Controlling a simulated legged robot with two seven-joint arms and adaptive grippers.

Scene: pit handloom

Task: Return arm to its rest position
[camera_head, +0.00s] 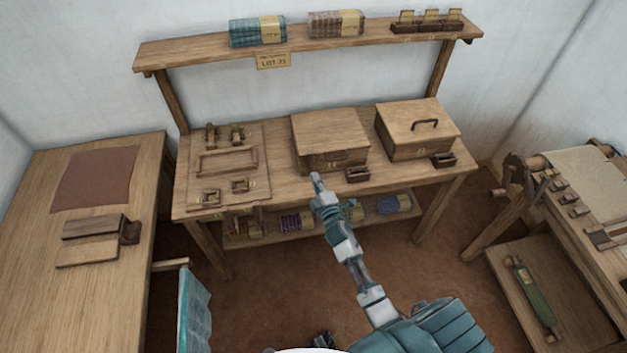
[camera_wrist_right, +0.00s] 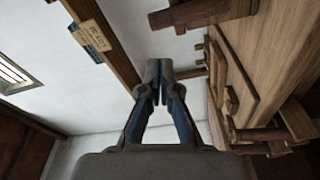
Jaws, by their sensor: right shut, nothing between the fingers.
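My right arm (camera_head: 345,250) reaches up from the bottom right in the head view. My right gripper (camera_head: 316,181) is at its tip, in front of the wooden box on the middle table. In the right wrist view the right gripper (camera_wrist_right: 160,72) has its two fingertips together with nothing between them. My left gripper does not show in either view.
The middle table (camera_head: 284,197) carries a wooden tray (camera_head: 262,192), a plain box (camera_head: 330,130) and a handled box (camera_head: 415,120). A shelf (camera_head: 200,50) runs above. A side table (camera_head: 120,290) is left; a loom (camera_head: 590,235) is right. Open floor (camera_head: 285,285) lies between.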

